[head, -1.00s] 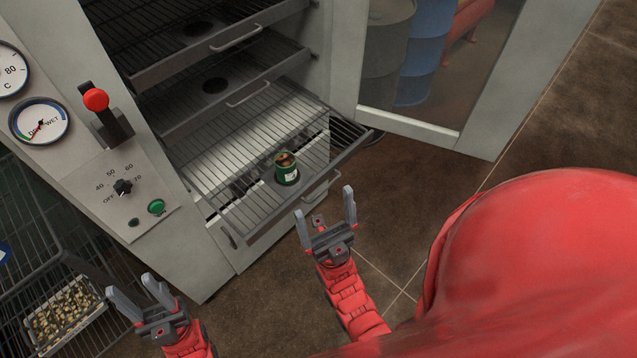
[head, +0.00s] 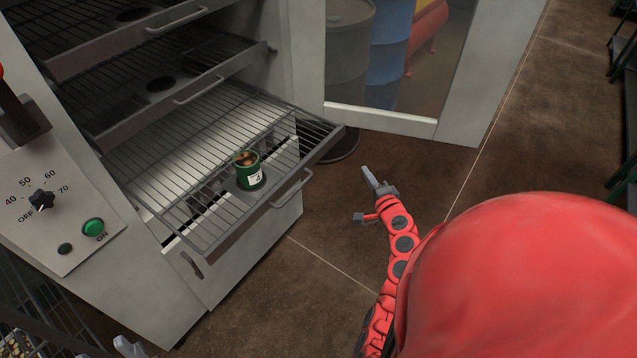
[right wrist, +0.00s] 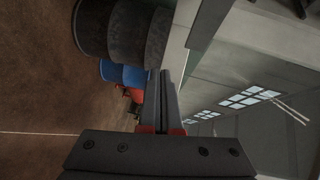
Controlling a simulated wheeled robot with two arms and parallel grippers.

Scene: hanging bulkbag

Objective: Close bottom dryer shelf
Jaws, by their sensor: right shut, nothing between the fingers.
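The bottom dryer shelf (head: 222,236), a wire rack with a grey front bar, is pulled out of the dryer. Its front handle (head: 292,188) faces the open floor. A green can (head: 248,171) with brown contents stands upright on the shelf near its front. My right gripper (head: 372,180) is shut and empty, to the right of the shelf and apart from it. Its shut fingers also show in the right wrist view (right wrist: 162,98). Only a fingertip of my left gripper (head: 128,346) shows at the bottom edge, so its jaws cannot be judged.
Two upper shelves with handles (head: 198,90) sit above the bottom shelf. The dryer door (head: 395,122) stands open at the back right, with barrels seen through its glass. The control panel (head: 55,210) is at left. Brown floor is clear right of the shelf.

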